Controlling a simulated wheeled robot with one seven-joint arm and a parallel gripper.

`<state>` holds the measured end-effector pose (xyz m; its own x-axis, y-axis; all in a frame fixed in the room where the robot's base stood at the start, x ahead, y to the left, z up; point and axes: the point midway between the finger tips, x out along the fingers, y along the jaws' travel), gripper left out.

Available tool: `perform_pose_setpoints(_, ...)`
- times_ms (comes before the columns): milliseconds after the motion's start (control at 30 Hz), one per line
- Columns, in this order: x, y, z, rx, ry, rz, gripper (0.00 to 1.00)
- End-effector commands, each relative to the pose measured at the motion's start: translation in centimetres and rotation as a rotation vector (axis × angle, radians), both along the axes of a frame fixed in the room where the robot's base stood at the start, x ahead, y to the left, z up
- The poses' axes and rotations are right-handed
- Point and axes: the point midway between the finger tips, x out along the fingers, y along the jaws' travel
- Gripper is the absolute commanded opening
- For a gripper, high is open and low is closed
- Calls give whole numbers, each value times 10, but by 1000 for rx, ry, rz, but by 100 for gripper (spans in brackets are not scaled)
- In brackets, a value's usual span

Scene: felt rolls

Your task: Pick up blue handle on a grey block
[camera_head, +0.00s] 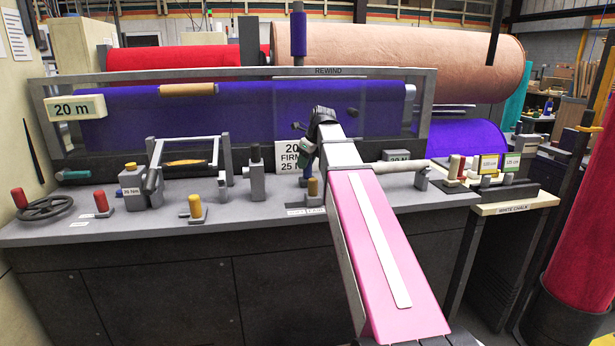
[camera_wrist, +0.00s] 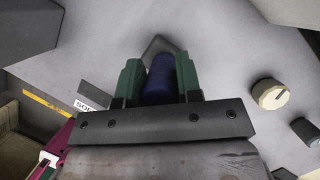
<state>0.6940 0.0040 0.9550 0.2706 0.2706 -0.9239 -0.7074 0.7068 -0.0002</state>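The blue handle (camera_wrist: 160,80) stands between the green fingers of my gripper (camera_wrist: 161,77) in the wrist view. The fingers sit close against both its sides, with almost no gap, so my gripper looks shut on it. A grey pointed corner of its block (camera_wrist: 158,44) shows beyond the handle; the rest is hidden. In the head view my gripper (camera_head: 305,152) is low over the grey bench, and a bit of blue (camera_head: 309,168) shows below its fingers. My arm hides part of this spot. I cannot tell whether the block touches the bench.
A white sign (camera_head: 290,160) and purple felt roll (camera_head: 200,115) stand behind. The front middle is fairly clear.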

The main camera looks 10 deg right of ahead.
Motion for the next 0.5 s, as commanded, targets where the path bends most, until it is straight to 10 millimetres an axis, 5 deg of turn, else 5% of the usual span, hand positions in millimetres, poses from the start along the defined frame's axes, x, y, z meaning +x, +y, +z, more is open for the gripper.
perform_pose_setpoints(500,1,0,9,0,-2,1,5)
